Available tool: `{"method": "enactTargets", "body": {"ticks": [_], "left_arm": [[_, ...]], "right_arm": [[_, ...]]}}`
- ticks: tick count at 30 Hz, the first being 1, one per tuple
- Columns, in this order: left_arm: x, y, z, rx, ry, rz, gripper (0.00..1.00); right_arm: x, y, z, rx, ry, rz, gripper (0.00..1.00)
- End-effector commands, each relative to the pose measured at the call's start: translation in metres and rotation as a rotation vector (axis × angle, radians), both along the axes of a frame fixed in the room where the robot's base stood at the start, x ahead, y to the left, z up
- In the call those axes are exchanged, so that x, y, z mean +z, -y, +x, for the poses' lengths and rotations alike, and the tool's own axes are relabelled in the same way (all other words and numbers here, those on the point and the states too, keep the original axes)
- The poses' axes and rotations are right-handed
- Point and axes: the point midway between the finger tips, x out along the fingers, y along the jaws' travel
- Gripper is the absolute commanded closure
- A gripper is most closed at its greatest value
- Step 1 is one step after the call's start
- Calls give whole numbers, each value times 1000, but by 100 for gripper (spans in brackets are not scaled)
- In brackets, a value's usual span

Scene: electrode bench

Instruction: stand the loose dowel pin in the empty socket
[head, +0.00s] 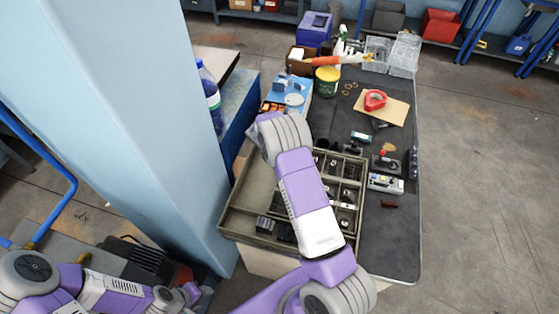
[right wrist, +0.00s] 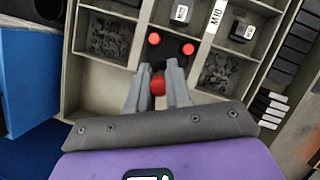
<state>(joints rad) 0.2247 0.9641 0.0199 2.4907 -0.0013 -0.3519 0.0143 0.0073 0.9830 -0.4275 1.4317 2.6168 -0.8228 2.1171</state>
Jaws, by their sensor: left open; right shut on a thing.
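The loose dowel pin (right wrist: 158,87) shows as a red end between the fingers of my right gripper (right wrist: 158,72), which is shut on it. Just beyond the fingertips, a dark block (right wrist: 172,47) sits in a tray compartment. Two red-topped pins stand in it, one at left (right wrist: 154,38) and one at right (right wrist: 188,48). The empty socket cannot be made out; the fingers cover the block's near side. I cannot tell whether the held pin touches the block. In the head view my right arm hides its gripper. My left gripper (head: 192,294) is open and empty at the lower left, away from the tray.
The compartment tray (head: 236,212) has raised dividers and holds small parts and labelled dark blocks. To its right on the dark bench top (head: 393,250) lie small tools and a red tape roll (head: 375,99). A pale blue column (head: 125,120) stands left of the bench.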

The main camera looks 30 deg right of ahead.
Motion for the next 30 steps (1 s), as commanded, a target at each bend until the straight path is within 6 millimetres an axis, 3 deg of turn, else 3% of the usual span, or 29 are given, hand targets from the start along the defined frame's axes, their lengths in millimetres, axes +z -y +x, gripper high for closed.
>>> {"method": "enactTargets", "body": {"ticks": [30], "left_arm": [[-54,0,0,0,0,0,57]], "right_arm": [[-78,0,1,7,1,1,100]]}}
